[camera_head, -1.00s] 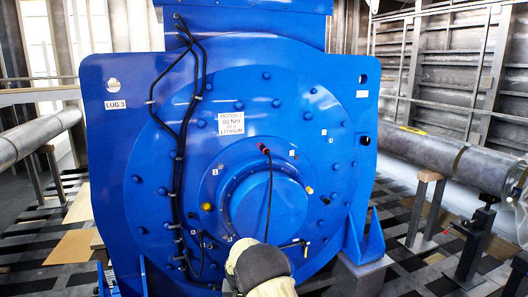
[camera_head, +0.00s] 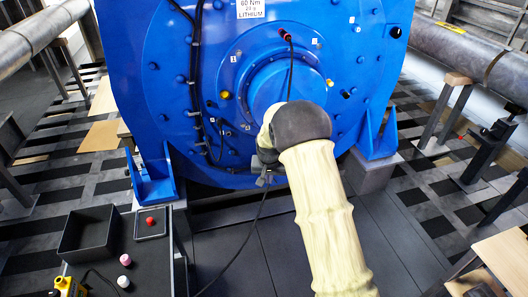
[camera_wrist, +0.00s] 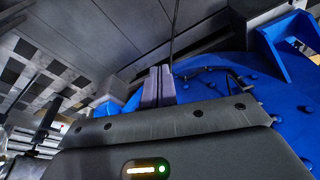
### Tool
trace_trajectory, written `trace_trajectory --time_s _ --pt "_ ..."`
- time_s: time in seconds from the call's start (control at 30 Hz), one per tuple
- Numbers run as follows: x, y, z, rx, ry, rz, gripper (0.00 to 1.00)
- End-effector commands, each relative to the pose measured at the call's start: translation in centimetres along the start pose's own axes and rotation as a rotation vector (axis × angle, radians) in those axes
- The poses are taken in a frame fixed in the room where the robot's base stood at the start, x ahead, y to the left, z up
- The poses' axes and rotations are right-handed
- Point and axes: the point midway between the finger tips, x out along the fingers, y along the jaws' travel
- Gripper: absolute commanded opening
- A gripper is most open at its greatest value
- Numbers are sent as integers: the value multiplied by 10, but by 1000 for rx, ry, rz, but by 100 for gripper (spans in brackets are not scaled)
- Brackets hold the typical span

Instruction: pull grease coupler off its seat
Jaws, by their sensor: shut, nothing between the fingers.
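A small red-topped fitting (camera_head: 286,34), seemingly the grease coupler, sits on the upper rim of the round hub (camera_head: 262,92) of the blue motor. A thin black hose (camera_head: 291,68) hangs from it and passes behind my arm. A black line emerges below my arm and runs down to the lower left. My gripper (camera_head: 264,178) is low in front of the motor, well below the fitting and mostly hidden by my own wrist. In the wrist view its two grey fingers (camera_wrist: 158,86) are together and empty. A dark hose (camera_wrist: 175,30) runs just beyond their tips.
A dark bench at lower left carries an open black tray (camera_head: 65,236), a red-button box (camera_head: 151,223), a pink cap (camera_head: 125,260), a white cap (camera_head: 123,281) and a yellow device (camera_head: 68,286). A yellow fitting (camera_head: 225,95) is on the hub's left. Pipes flank the motor.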

Motion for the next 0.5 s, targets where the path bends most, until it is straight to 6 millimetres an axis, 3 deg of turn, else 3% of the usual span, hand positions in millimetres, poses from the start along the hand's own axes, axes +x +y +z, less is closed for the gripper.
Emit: trace_trajectory --time_s 0.03,0.2,0.37,0.5 --pt "-20 13 7 2 0 -4 0" --pt "-74 49 45 -16 -5 -14 0" --pt "-118 80 92 -40 -7 -21 0" --pt "-150 104 140 -62 -7 -24 0"
